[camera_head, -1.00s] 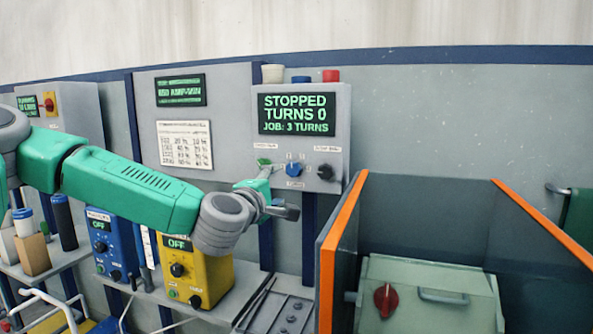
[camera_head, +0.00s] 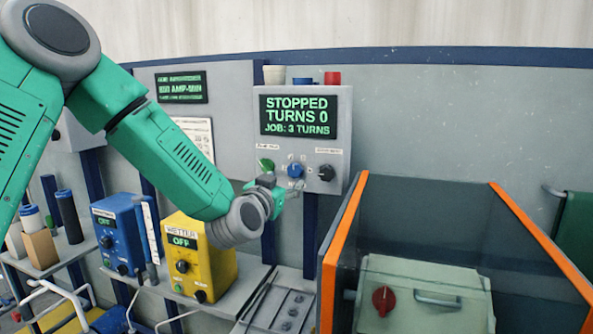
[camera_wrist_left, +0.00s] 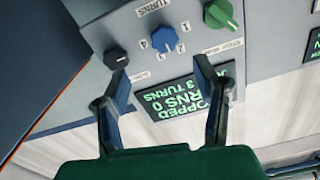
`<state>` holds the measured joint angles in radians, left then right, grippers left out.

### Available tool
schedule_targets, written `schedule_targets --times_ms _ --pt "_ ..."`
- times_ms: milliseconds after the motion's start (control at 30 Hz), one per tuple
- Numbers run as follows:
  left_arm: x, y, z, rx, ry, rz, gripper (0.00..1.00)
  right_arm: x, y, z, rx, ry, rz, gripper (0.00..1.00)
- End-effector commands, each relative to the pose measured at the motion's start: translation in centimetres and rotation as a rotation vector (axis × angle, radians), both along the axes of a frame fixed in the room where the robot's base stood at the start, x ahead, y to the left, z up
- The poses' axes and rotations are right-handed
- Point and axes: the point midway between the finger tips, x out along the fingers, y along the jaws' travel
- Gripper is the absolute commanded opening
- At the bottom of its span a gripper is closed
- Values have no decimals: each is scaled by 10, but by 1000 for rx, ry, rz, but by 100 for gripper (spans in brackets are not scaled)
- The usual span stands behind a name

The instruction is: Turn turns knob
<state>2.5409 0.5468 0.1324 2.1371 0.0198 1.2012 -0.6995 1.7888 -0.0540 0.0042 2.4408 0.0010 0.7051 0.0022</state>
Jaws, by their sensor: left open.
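The turns knob is a blue pointer knob (camera_head: 295,171) on the front of the grey control box (camera_head: 343,100). It also shows in the wrist view (camera_wrist_left: 163,39), with the numbers 1 to 4 around it. My left gripper (camera_head: 283,186) is in front of the box, just below the knob in the head view. In the wrist view the open fingers (camera_wrist_left: 162,72) are spread wide, with nothing between them, and point toward the knob without visible contact. The screen (camera_head: 298,116) reads STOPPED, TURNS 0, JOB: 3 TURNS. My right gripper is not in view.
A green knob (camera_head: 266,164) and a black knob (camera_head: 326,173) flank the blue one. A yellow box (camera_head: 205,268) and a blue box (camera_head: 118,235) stand below the arm. An orange-edged enclosure (camera_head: 400,215) is at the right.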

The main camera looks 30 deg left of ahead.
Motion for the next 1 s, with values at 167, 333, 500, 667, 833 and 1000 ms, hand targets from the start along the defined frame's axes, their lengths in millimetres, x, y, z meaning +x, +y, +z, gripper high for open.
schedule_targets --times_ms 167,333,500,667,833,1000 --pt "38 11 0 -2 0 3 55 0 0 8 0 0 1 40" --pt "65 14 1 0 0 2 55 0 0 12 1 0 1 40" --pt "80 14 3 3 0 1 55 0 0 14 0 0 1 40" --pt "84 16 2 1 -1 0 55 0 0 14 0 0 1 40" --pt "84 20 0 -2 0 0 55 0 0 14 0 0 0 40" --pt "84 20 0 -3 0 0 6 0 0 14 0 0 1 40"
